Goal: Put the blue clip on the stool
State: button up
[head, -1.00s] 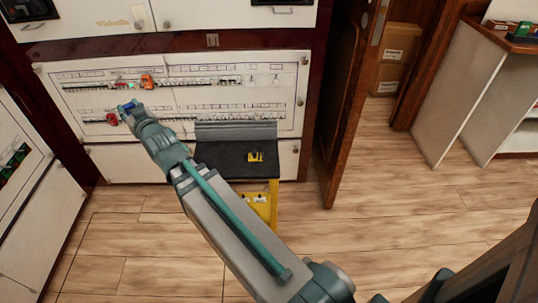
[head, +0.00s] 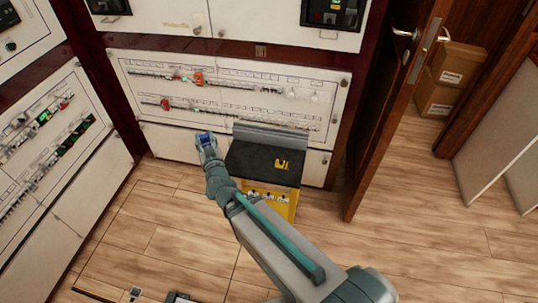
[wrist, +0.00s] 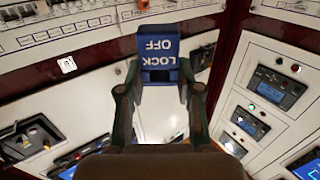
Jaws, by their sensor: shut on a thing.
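The blue clip (wrist: 158,62) fills the gap between the fingers of my gripper (wrist: 160,95) in the wrist view, with "LOCK OFF" lettering upside down. In the head view the clip (head: 204,139) shows small and blue at the tip of my gripper (head: 206,147). My gripper is shut on it and holds it in the air, left of the stool. The stool (head: 250,165) has a black top and yellow legs and stands against the lower cabinet front. A yellow clip (head: 283,164) lies on the right part of its top.
A white breaker panel (head: 225,95) with red and orange clips is behind the stool. Another breaker cabinet (head: 62,150) stands at the left. An open wooden door (head: 385,130) is right of the stool. The wooden floor (head: 430,240) is clear at the right.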

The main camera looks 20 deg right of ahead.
jog(key=s+d+f+m+g+h+p, duration=0.2)
jog(key=s+d+f+m+h+p, duration=0.3)
jog(key=s+d+h, duration=0.45)
jog(key=shift+m+g+h, duration=0.45)
jog(key=shift+m+g, duration=0.05)
jog(key=shift+m, duration=0.4)
jog(key=w+d+f+b, duration=0.1)
jog(key=w+f+b, duration=0.1)
jog(key=b, duration=0.4)
jog(key=w+d+f+b, duration=0.1)
jog(key=w+f+b, duration=0.2)
jog(key=w+b, duration=0.2)
jog(key=w+d+f+b, duration=0.2)
jog(key=w+f+b, duration=0.1)
jog(key=b, duration=0.5)
jog(key=shift+w+f, duration=0.15)
jog(key=shift+w, duration=0.45)
jog(key=b, duration=0.2)
send_over(246, 164)
jog(key=shift+s+f, duration=0.1)
jog(key=shift+f, duration=2.1)
jog(key=shift+f, duration=0.1)
jog(key=o, duration=1.1)
jog(key=shift+f, duration=0.1)
